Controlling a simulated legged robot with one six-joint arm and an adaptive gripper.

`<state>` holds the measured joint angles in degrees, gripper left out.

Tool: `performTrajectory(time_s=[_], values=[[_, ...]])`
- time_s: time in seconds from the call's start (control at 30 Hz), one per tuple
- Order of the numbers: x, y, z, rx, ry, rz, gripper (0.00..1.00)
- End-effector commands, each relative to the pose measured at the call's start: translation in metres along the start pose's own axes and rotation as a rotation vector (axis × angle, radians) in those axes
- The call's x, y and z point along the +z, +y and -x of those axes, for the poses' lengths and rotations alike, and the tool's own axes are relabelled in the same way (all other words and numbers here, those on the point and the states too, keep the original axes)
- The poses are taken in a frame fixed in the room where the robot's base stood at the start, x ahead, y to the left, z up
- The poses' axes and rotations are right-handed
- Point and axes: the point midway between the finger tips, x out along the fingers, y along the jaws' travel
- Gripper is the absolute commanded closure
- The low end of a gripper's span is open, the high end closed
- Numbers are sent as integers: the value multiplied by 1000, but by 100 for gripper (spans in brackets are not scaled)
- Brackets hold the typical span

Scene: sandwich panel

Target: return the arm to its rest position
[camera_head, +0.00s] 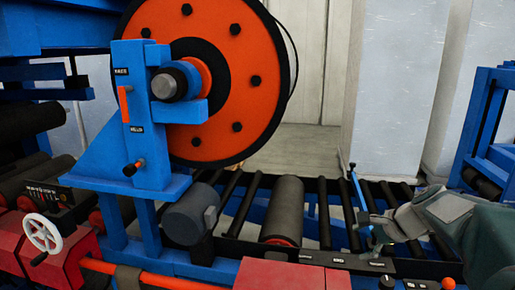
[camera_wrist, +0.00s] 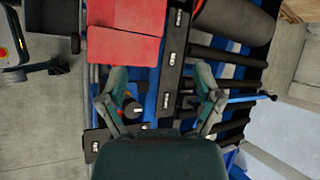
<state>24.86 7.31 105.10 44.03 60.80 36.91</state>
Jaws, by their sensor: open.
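My gripper (camera_head: 366,224) is at the lower right in the head view, at the end of my arm (camera_head: 465,225), which reaches in from the right edge. It hovers over the near edge of the roller conveyor (camera_head: 325,215); I cannot tell the exact gap. In the wrist view my gripper (camera_wrist: 160,85) has its two fingers spread wide, with nothing held between them. A dark control strip (camera_wrist: 172,75) and blue frame parts show beyond the fingers. A thin blue lever (camera_wrist: 250,99) shows beside the right finger, and in the head view the lever (camera_head: 358,188) stands just behind the gripper.
A large orange disc (camera_head: 235,90) on a blue stand (camera_head: 138,120) fills the left and centre. A white handwheel (camera_head: 42,233) and red blocks (camera_head: 280,275) line the front. A blue frame (camera_head: 485,125) stands at right. Bare floor (camera_head: 300,150) shows behind the conveyor.

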Motion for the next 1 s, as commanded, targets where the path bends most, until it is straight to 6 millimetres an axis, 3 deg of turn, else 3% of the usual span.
performTrajectory(time_s=[0.03, 0.2, 0.5, 0.7, 1.0], values=[[16, 8, 4, 19, 16, 71, 17], [56, 40, 15, 90, 76, 314, 17], [107, 104, 34, 209, 173, 749, 17], [128, 148, 46, 283, 236, 1041, 17], [138, 204, 57, 380, 325, 1432, 17]])
